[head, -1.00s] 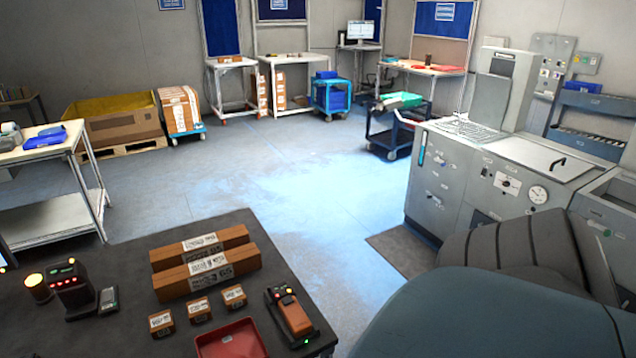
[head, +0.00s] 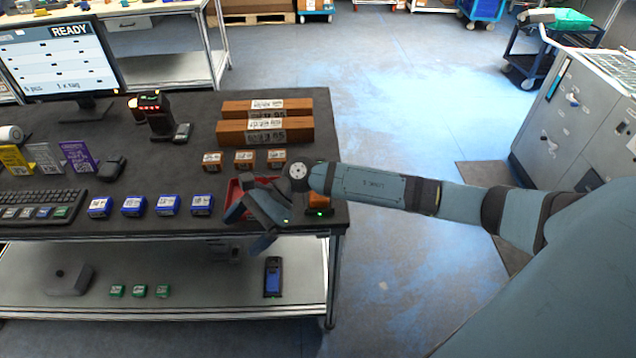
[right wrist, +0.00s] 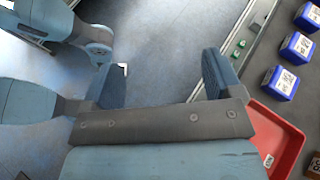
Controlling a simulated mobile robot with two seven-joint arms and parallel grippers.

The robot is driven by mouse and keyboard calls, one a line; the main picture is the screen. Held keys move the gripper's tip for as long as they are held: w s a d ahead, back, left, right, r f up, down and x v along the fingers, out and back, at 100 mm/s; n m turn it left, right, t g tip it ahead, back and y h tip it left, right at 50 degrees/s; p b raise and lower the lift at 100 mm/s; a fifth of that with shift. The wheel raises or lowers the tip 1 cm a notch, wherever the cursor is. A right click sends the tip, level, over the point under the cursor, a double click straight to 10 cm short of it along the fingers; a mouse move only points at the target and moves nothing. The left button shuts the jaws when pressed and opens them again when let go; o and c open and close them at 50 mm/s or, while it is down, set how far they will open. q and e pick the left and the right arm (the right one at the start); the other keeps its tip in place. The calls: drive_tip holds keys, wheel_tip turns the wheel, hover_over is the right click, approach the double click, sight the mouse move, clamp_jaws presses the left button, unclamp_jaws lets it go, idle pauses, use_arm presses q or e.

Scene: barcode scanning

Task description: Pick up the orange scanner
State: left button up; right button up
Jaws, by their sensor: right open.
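The orange scanner (head: 318,200) sits in its dark stand at the right front corner of the dark table in the head view. My right gripper (head: 246,228) is just left of the scanner, over the red tray and the table's front edge. It is open and empty. In the right wrist view my gripper (right wrist: 163,75) has its fingers wide apart, with floor beyond them; the scanner is not seen there. My left gripper is not in view.
The red tray (head: 234,190) lies partly under my gripper and also shows in the right wrist view (right wrist: 285,131). Several blue boxes (head: 168,205) line the table front. Small brown boxes (head: 244,158) and long cartons (head: 265,131) stand behind. A lower shelf (head: 205,290) holds another device.

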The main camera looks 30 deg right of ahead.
drive_tip(key=w+d+r+n+h, duration=0.1)
drive_tip(key=w+d+n+h, duration=0.25)
drive_tip(key=d, duration=0.45)
drive_tip(key=w+d+r+n+h, duration=0.1)
drive_tip(key=w+d+n+h, duration=0.2)
drive_tip(key=d+h, duration=0.35)
drive_tip(key=w+d+n+h, duration=0.3)
drive_tip(key=d, duration=0.7)
drive_tip(key=shift+t, duration=0.4)
wheel_tip(320, 180, down, 7)
drive_tip(key=shift+w+f+p, duration=0.1)
drive_tip(key=shift+w+p, duration=0.05)
drive_tip(key=shift+p, duration=0.25)
drive_tip(key=shift+m, duration=0.25)
wheel_tip(320, 180, down, 5)
drive_tip(key=shift+d+r+p, duration=0.1)
drive_tip(key=shift+d+p, duration=0.05)
drive_tip(key=shift+p, duration=0.75)
drive_tip(key=shift+f, duration=0.25)
drive_tip(key=c, duration=1)
drive_tip(key=shift+c, duration=0.7)
drive_tip(key=shift+r, duration=0.15)
